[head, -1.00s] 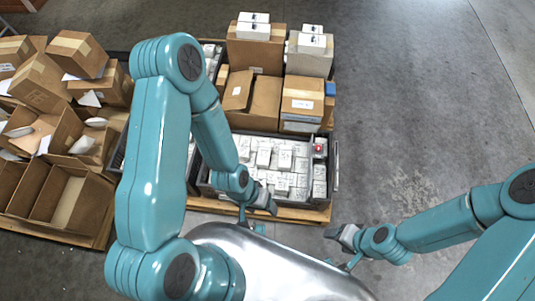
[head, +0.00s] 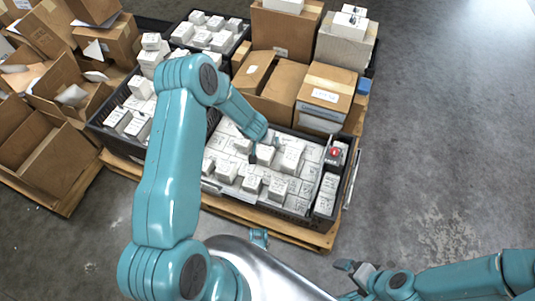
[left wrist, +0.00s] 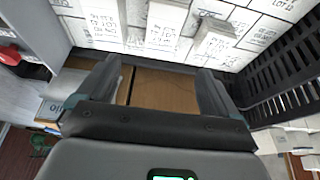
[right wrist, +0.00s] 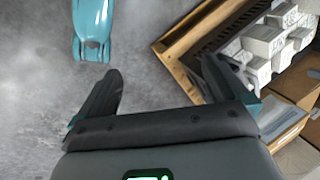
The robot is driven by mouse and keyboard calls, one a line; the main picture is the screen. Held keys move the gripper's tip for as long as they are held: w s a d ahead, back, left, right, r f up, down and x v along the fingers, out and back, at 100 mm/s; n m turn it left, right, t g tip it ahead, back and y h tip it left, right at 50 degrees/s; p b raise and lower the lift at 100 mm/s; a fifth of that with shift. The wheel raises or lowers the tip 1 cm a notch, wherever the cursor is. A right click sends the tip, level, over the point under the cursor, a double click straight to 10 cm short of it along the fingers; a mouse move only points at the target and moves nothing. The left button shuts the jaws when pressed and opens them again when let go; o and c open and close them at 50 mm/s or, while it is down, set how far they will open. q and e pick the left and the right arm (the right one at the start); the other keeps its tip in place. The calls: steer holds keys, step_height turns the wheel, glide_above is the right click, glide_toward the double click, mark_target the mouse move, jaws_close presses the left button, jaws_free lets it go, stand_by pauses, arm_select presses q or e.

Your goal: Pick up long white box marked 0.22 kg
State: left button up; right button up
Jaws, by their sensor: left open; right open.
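Many white labelled boxes lie packed in the dark crate (head: 318,215). Some stand above the others, such as a longer white box (head: 292,156). The head view's labels are too small to read, so I cannot tell which box is marked 0.22 kg. My left gripper (head: 258,152) is over this crate, partly hidden by its own arm. In the left wrist view its jaws (left wrist: 155,82) are open with nothing between them, and white boxes (left wrist: 166,24) show past the fingertips. My right gripper (head: 352,268) is in front of the pallet, its jaws (right wrist: 162,72) open and empty above the floor.
A narrow side compartment with a red round item (head: 335,151) is at the crate's right. Brown cartons (head: 325,88) stand behind it. Another crate of white boxes (head: 125,145) and open cartons (head: 52,165) are at the left. The floor at the right (head: 440,130) is clear.

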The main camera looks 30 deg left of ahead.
arm_select(q)
steer(key=b+x, duration=0.2)
steer(key=x, duration=0.7)
steer(key=shift+s+a+f+b, duration=0.1)
steer(key=shift+a+f+b, duration=0.05)
steer(key=shift+f+b, duration=0.2)
steer(key=b+x, duration=0.2)
steer(key=x, duration=0.2)
steer(key=shift+f, duration=0.35)
steer(key=shift+f+b, duration=0.1)
steer(key=shift+b, duration=0.2)
steer(key=shift+f, duration=0.25)
steer(key=c, duration=1.2)
steer(key=shift+w+r, duration=0.15)
steer(key=shift+w, duration=0.05)
